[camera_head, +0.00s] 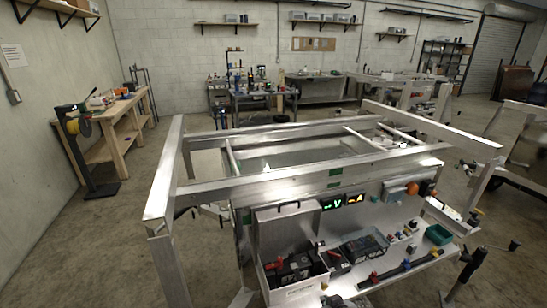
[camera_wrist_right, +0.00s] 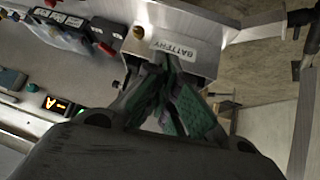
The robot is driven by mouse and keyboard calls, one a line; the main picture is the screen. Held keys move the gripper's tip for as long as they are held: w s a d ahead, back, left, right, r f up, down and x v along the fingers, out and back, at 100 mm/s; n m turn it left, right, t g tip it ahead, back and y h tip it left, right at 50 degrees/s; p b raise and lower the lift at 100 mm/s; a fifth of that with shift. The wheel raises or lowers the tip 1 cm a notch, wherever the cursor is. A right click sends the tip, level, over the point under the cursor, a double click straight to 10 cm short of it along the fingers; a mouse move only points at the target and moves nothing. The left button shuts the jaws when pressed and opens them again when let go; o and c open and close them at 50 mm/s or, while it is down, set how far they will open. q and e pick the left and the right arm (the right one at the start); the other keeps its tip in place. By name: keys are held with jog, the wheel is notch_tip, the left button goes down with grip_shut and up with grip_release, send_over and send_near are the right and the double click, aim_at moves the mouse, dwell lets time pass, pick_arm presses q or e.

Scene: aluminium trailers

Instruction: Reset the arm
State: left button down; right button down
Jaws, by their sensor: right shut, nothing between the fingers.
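In the right wrist view my right gripper (camera_wrist_right: 166,64) has dark fingers with green pads. Its fingertips meet, with nothing between them. They appear just in front of a metal box with a BATTERY label (camera_wrist_right: 186,49), partly covering it; I cannot tell whether they touch it. In the head view an open metal battery box (camera_head: 297,290) with a raised lid (camera_head: 284,228) stands on the trailer's front shelf, with a dark battery (camera_head: 295,266) inside. I cannot make out either gripper in the head view. My left gripper is out of view.
The aluminium trailer frame (camera_head: 330,180) fills the middle, its rails standing above the shelf. The shelf holds a second dark battery-like block (camera_head: 365,247), lit displays (camera_head: 343,202) and a green bin (camera_head: 438,234). A wooden bench (camera_head: 110,120) stands left.

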jog(key=shift+s+d+g, duration=2.4)
jog(key=shift+s+d, duration=0.8)
jog(key=shift+s, duration=3.35)
notch_tip(320, 180, down, 33)
jog(key=s+g, duration=0.1)
jog(key=s, duration=0.2)
jog(key=s+d+f, duration=0.2)
jog(key=s+f, duration=0.7)
jog(key=s, duration=0.2)
jog(key=s+d+f+g, duration=0.1)
jog(key=s+d+f, duration=0.1)
jog(key=s+f, duration=0.8)
jog(key=shift+s+f+g+h, duration=0.25)
jog(key=shift+s+g+h, duration=0.05)
jog(key=shift+s+h, duration=0.15)
